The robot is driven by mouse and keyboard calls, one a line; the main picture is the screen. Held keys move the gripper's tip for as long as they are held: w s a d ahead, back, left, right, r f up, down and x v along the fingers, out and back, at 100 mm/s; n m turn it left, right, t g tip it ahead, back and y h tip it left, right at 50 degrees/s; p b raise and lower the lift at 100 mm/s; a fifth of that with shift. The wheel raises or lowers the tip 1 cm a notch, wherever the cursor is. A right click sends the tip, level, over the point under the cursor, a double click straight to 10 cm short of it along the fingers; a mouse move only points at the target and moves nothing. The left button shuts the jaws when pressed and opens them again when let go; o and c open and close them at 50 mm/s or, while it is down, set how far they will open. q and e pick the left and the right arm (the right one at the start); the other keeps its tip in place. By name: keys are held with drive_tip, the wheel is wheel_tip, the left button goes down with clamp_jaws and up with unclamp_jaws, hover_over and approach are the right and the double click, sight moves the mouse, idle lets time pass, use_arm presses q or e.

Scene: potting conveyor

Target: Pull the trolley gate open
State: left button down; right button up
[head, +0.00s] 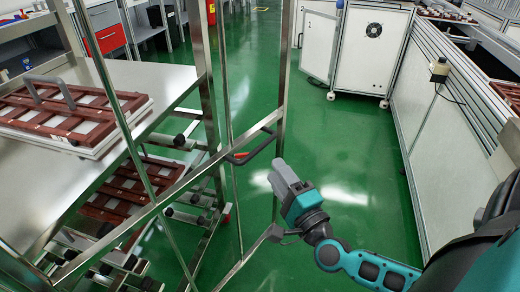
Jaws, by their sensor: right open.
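The trolley gate (283,75) is a frame of thin metal bars that crosses the left half of the head view in front of the trolley shelves (160,85). A dark bar handle (258,147) sticks out near the gate's right upright. My right gripper (280,172) is open and empty, just right of and below the handle in the picture. It looks apart from the handle, though the depth between them is hard to judge. I cannot tell whether the gate stands ajar. My left gripper is not in view.
Brown trays (70,115) lie on the trolley shelves, the upper one with a grey handle. A white cabinet (372,50) on castors stands at the back. A long conveyor with pale side panels (425,110) runs along the right. The green floor (345,140) between is clear.

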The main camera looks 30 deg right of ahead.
sight(260, 147)
drive_tip(key=x, duration=0.9)
drive_tip(key=shift+s, duration=0.1)
clamp_jaws()
idle(0.4)
